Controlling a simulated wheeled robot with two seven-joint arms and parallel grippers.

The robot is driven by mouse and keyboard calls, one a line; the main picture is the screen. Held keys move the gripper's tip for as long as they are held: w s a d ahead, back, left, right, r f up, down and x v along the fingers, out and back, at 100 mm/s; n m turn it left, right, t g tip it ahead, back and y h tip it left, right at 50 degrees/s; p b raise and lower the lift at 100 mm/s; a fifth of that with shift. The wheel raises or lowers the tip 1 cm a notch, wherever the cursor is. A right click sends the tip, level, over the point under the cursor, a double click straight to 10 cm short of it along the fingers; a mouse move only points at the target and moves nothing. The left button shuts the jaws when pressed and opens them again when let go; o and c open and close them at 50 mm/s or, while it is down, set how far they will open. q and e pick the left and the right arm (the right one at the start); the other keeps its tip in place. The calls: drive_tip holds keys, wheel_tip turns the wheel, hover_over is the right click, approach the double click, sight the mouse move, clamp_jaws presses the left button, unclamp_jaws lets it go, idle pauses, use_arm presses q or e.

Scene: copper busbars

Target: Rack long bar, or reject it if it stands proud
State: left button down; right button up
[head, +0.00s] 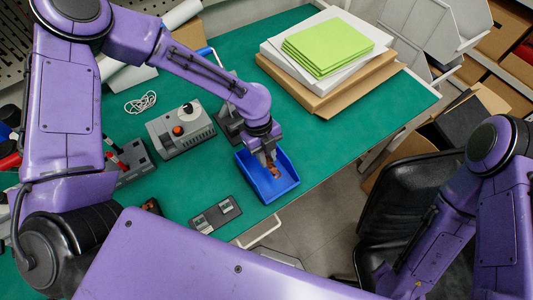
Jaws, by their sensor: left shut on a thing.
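My left gripper (268,160) points down into a blue bin (285,188) at the front right part of the green table. It is shut on a small copper-coloured bar (275,171), which shows only in part at the fingertips, inside the bin's outline. I cannot tell whether the bar touches the bin floor. A small dark grey fixture with light metal parts (215,214) lies near the table's front edge, left of the bin. My right arm is at the right, with its gripper out of view.
A grey box with a red knob (181,130) and another grey device (134,163) stand left of the bin. Green sheets (327,43) lie on white and brown boards behind. A white cable (141,102) lies at back left. A black chair (395,205) stands right of the table.

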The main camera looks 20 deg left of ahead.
use_arm(q)
drive_tip(key=shift+s+r, duration=0.1)
drive_tip(key=shift+f, duration=0.2)
idle(0.4)
drive_tip(key=shift+f, duration=0.4)
drive_tip(key=shift+f, duration=0.2)
drive_tip(key=shift+f+b, duration=0.35)
drive_tip(key=shift+f, duration=0.15)
drive_tip(key=shift+f, duration=0.2)
idle(0.4)
drive_tip(key=shift+f+b, duration=0.45)
drive_tip(key=shift+f, duration=0.15)
drive_tip(key=c, duration=0.9)
unclamp_jaws()
